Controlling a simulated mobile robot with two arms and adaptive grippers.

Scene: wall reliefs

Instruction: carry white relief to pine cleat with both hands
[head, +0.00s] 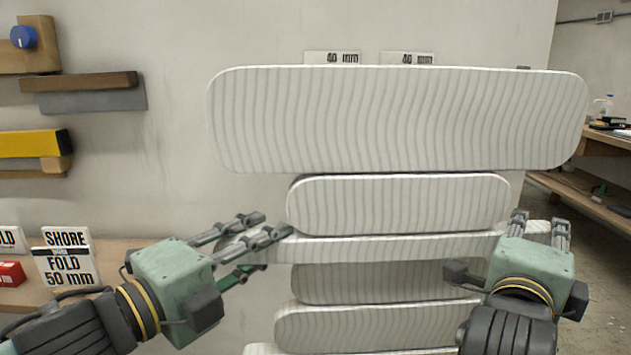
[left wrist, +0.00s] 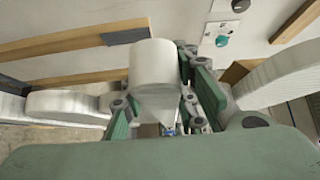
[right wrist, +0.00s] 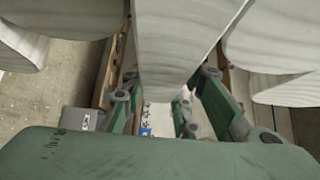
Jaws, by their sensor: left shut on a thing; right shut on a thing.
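The white relief (head: 395,118) is a stack of ribbed, round-ended slabs of differing lengths, filling the middle of the head view in front of the wall. My left gripper (head: 262,243) is shut on the left end of a long, thin slab of it, below the two upper slabs. That slab end shows between the fingers in the left wrist view (left wrist: 153,65). My right gripper (head: 515,238) is shut at the right end, and the relief fills the space between its fingers in the right wrist view (right wrist: 178,45). I cannot tell which wooden strip is the pine cleat.
Wooden strips (head: 85,82) and a yellow bar (head: 28,144) are on the wall at left. A shelf below holds a FOLD 50 mm sign (head: 68,268) and a red box (head: 11,273). A workbench (head: 605,140) stands at right, with open floor near it.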

